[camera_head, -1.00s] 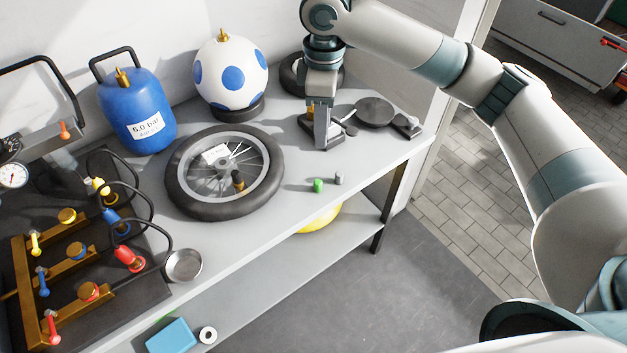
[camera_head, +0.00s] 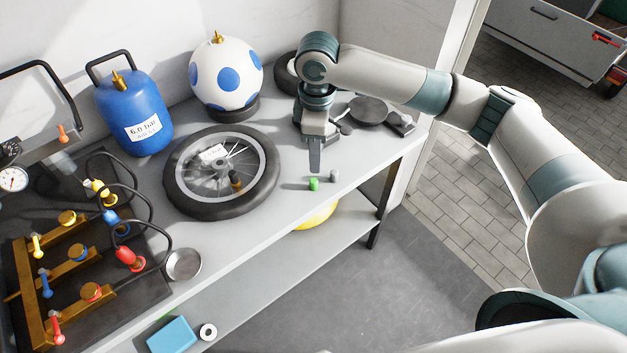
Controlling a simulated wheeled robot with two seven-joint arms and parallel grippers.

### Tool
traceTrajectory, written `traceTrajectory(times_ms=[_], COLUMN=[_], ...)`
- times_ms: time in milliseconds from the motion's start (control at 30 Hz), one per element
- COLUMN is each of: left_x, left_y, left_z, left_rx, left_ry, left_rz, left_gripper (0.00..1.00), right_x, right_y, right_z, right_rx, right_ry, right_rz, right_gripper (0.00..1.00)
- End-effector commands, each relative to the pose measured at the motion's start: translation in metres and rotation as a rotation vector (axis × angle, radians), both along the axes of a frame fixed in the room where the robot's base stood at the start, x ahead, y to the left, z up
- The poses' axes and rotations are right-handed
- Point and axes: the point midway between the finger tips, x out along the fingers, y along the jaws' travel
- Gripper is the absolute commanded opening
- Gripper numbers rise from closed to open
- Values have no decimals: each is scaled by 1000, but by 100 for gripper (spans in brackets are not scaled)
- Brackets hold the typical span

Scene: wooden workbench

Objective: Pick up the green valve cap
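The green valve cap (camera_head: 314,184) stands upright on the grey bench top (camera_head: 262,222) near its front edge. My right gripper (camera_head: 315,170) points down just above and behind the cap, with its fingertips close to it in the picture. Only one finger shape shows, seen edge-on, so I cannot tell whether the gripper is open or shut. Nothing shows held in it. My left gripper is not in view.
A small grey cap (camera_head: 334,176) stands just right of the green one. A spoked wheel (camera_head: 221,208) lies to the left. A small metal dish (camera_head: 184,265) sits near the front edge. A dark disc (camera_head: 368,110) and other parts lie behind right.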

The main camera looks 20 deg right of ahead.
Motion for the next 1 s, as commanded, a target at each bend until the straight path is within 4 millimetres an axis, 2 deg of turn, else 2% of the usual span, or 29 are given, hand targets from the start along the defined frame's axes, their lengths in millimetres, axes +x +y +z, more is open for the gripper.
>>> traceTrajectory(times_ms=[100,267,767,1000], left_x=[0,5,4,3], left_y=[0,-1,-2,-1], left_z=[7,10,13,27], left_rx=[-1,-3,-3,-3], left_ry=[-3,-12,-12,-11], left_rz=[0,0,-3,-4], left_gripper=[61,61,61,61], right_x=[-1,0,0,-1], right_y=[0,0,1,7], right_z=[-18,-35,-42,-65], right_rx=[-1,0,0,-1], right_ry=[3,1,0,3], right_rz=[-1,0,0,-1], right_gripper=[39,39,39,39])
